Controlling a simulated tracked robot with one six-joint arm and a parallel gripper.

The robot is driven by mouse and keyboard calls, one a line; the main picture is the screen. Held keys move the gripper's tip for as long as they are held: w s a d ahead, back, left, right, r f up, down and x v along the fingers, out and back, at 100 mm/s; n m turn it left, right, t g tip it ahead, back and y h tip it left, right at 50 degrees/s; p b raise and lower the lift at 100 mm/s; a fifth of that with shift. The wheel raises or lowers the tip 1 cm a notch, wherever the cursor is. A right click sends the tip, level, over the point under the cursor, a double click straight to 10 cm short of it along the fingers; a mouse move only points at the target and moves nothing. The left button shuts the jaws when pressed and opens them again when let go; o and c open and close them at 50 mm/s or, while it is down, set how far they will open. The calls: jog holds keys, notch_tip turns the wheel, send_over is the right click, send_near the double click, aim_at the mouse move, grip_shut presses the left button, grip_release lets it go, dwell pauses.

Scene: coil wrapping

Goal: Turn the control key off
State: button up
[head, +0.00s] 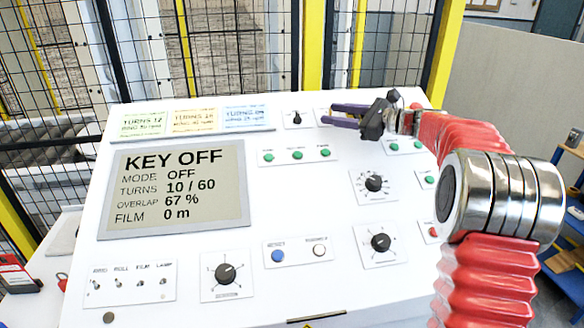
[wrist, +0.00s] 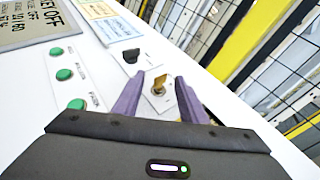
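The control key (wrist: 158,86) is a small brass key in a white plate, seen in the wrist view between my gripper's two purple fingers. My gripper (wrist: 159,78) is open, with one finger on each side of the key, and I see gaps between the fingers and the key. The display (head: 175,188) on the white panel reads KEY OFF, MODE OFF, TURNS 10 / 60, OVERLAP 67 %, FILM 0 m.
A small black selector (head: 297,119) sits just left of the key. Green buttons (head: 298,155) are below it. Black dials (head: 374,183), a blue button (head: 278,255) and toggle switches (head: 140,283) fill the lower panel. A black mesh fence (head: 245,50) with yellow posts stands behind.

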jog(key=shift+s+a+f+m+t+h, duration=0.1)
jog(key=shift+m+t+h, duration=0.75)
jog(key=shift+m, duration=0.2)
jog(key=shift+s+a+r+m+t+h, duration=0.1)
jog(key=shift+s+a+m+t+h, duration=0.05)
jog(key=shift+m+t+h, duration=0.7)
jog(key=shift+s+a+f+m+t+h, duration=0.1)
jog(key=shift+m+t+h, duration=0.7)
jog(key=shift+m, duration=0.4)
jog(key=shift+a+m+t+h, duration=0.1)
jog(key=shift+m+t+h, duration=0.4)
jog(key=shift+m, duration=0.2)
jog(key=shift+s+a+m+t+h, duration=0.15)
jog(key=shift+m+t+h, duration=0.25)
jog(key=shift+m+h, duration=0.9)
jog(key=shift+w+a+m+t+h, duration=0.1)
jog(key=shift+m+t+h, duration=0.3)
jog(key=shift+m+h, duration=0.85)
jog(key=s+d, duration=0.1)
jog(key=s, duration=1.3)
jog(key=s+a+n+g+y, duration=0.5)
jog(key=s+a+n+y, duration=0.2)
jog(key=s+a+n, duration=0.5)
jog(key=shift+a+f+n+y, duration=0.25)
jog(key=shift+a+n, duration=0.6)
jog(key=shift+n, duration=1.4)
jog(key=shift+r, duration=0.1)
